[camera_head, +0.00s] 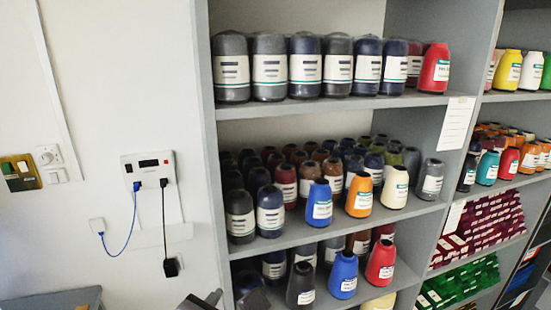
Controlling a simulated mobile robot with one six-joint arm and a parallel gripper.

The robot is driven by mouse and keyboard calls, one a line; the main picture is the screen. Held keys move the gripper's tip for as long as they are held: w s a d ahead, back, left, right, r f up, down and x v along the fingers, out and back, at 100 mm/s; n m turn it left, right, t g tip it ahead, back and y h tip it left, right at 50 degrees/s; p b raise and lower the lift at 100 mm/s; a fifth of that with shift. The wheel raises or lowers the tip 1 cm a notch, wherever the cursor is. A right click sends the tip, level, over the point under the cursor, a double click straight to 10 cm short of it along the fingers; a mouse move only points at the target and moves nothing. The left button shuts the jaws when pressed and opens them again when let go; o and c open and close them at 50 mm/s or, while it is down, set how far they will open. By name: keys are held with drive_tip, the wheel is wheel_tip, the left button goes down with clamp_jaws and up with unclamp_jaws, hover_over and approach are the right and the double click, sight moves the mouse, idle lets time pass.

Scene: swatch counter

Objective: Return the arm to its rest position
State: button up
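Part of what looks like my gripper (203,301) pokes up at the bottom edge, in front of the lower left of the shelf unit. Only its dark and light grey tips show, cut off by the frame. I cannot tell whether it is open or shut, or whether it holds anything. The rest of my arm is not clearly visible.
On the white wall at left are a socket panel (152,168) with cables and a yellow-green switch plate (20,173). A grey surface (55,301) lies bottom left.

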drive_tip(key=s+d+f+m+g+b, duration=0.1)
drive_tip(key=s+d+f+m+b, duration=0.2)
drive_tip(key=m, duration=0.8)
drive_tip(key=s+d+f+m+g+y+b, duration=0.1)
drive_tip(key=s+d+f+m+g+b, duration=0.1)
drive_tip(key=d+f+m+b, duration=0.6)
drive_tip(key=s+d+f+m+g+y+b, duration=0.1)
drive_tip(key=s+d+f+m+g+b, duration=0.1)
drive_tip(key=s+d+f+m+b, duration=0.3)
wheel_tip(320, 180, down, 5)
drive_tip(key=d+m, duration=0.1)
drive_tip(key=m, duration=0.9)
drive_tip(key=shift+d+r+m, duration=0.2)
drive_tip(key=shift+d+m, duration=0.15)
drive_tip(key=shift+m, duration=0.05)
drive_tip(key=shift+a, duration=0.15)
